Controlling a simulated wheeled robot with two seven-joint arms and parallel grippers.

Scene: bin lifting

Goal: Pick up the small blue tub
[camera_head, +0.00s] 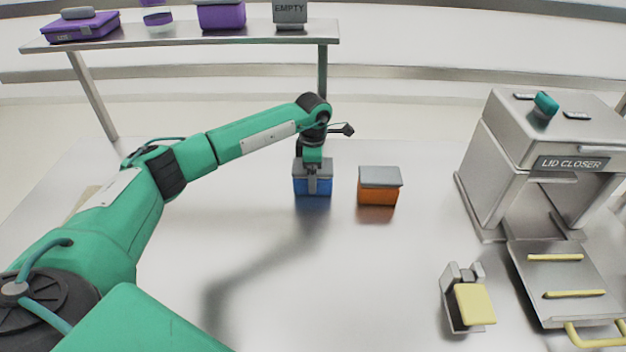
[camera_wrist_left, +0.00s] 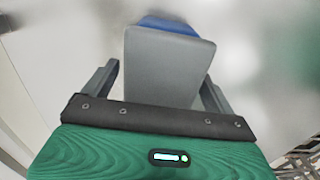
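The small blue tub (camera_head: 312,187) with a grey lid stands on the table near its middle. My left gripper (camera_head: 317,178) is directly above it, pointing down, with a finger in front of the tub. In the left wrist view, the grey lid (camera_wrist_left: 165,68) lies between the two spread fingers of the left gripper (camera_wrist_left: 161,70), and a strip of blue shows beyond it. A narrow gap shows beside the left finger; the right finger is very close to the lid or overlaps its edge. My right gripper is not in view.
An orange tub (camera_head: 378,190) with a grey lid stands just right of the blue one. A lid closer machine (camera_head: 545,140) and a small yellow-topped fixture (camera_head: 475,303) are at the right. A shelf (camera_head: 180,43) with purple containers is behind. The front middle of the table is clear.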

